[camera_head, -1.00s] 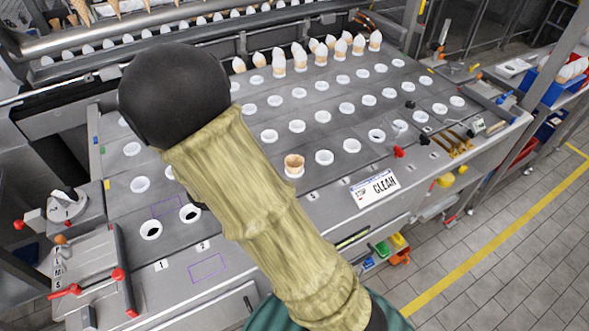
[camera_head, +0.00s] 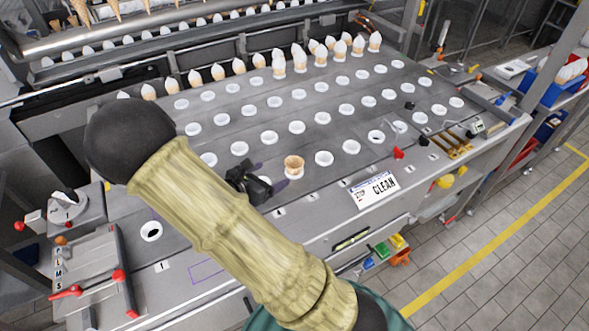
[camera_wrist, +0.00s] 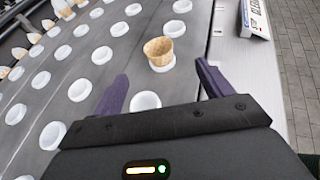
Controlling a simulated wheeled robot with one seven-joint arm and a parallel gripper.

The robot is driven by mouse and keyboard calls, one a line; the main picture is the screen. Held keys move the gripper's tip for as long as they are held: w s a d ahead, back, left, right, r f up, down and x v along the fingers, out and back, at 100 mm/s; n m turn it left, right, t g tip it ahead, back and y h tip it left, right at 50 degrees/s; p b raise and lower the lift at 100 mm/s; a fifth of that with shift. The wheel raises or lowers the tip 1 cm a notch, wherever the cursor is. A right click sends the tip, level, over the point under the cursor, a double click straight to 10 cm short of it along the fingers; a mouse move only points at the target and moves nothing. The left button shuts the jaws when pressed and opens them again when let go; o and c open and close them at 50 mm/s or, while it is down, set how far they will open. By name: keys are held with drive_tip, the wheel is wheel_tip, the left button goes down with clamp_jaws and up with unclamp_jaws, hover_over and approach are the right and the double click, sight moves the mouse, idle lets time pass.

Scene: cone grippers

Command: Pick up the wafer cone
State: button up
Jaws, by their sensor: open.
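A tan wafer cone (camera_head: 293,166) stands upright in a white ring holder in the front row of the grey machine plate. It also shows in the wrist view (camera_wrist: 159,50), ahead of my gripper, with its open top up. My gripper (camera_head: 268,182) is just left of the cone in the head view, partly hidden behind my arm. In the wrist view its two purple fingers (camera_wrist: 160,82) are spread apart. The cone lies beyond the fingertips, between their lines, and nothing is between the fingers but plate and an empty white ring.
Rows of empty white rings (camera_head: 324,158) surround the cone. White-topped cones (camera_head: 299,58) stand in the back rows. A "CLEAN" sign (camera_head: 375,189) lies at the front edge, right of the cone.

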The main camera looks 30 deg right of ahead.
sight(292, 164)
drive_tip(key=p+x, duration=0.1)
drive_tip(key=x, duration=0.6)
drive_tip(key=shift+d, duration=0.1)
drive_tip(key=shift+w+d+f, duration=0.15)
drive_tip(key=shift+d+f, duration=0.05)
drive_tip(key=shift+d, duration=0.05)
drive_tip(key=shift+f+p+x, duration=0.2)
drive_tip(key=shift+p+x, duration=0.8)
drive_tip(key=shift+x, duration=1.6)
drive_tip(key=shift+w+a, duration=0.1)
drive_tip(key=shift+a, duration=0.1)
drive_tip(key=c, duration=0.8)
